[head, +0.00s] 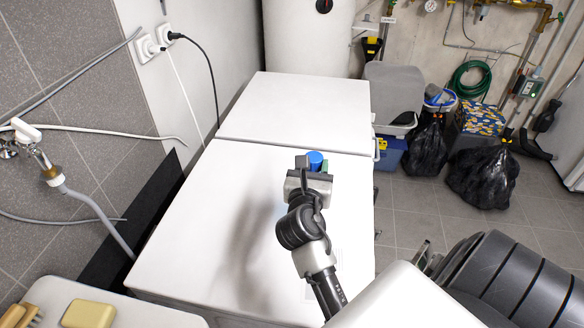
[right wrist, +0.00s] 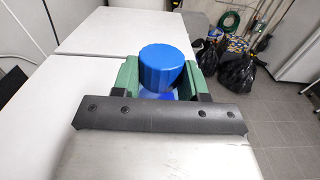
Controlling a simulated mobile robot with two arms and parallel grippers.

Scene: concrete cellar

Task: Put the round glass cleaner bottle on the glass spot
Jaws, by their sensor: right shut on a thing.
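The bottle shows mainly as a blue ribbed round cap (head: 315,159), which stands out large in the right wrist view (right wrist: 162,68). A little of a blue translucent body is below the cap; the rest is hidden by my gripper. My right gripper (head: 311,168) is shut on the bottle, with its green fingers on either side in the right wrist view. It is over the nearer white top (head: 215,205), near its far edge; I cannot tell whether the bottle touches the top. I cannot clearly make out a glass spot. My left gripper is not in view.
A second white top (head: 300,110) lies beyond a narrow seam. A yellow sponge (head: 88,314) lies on a white surface at the bottom left. The nearer top's left part is bare.

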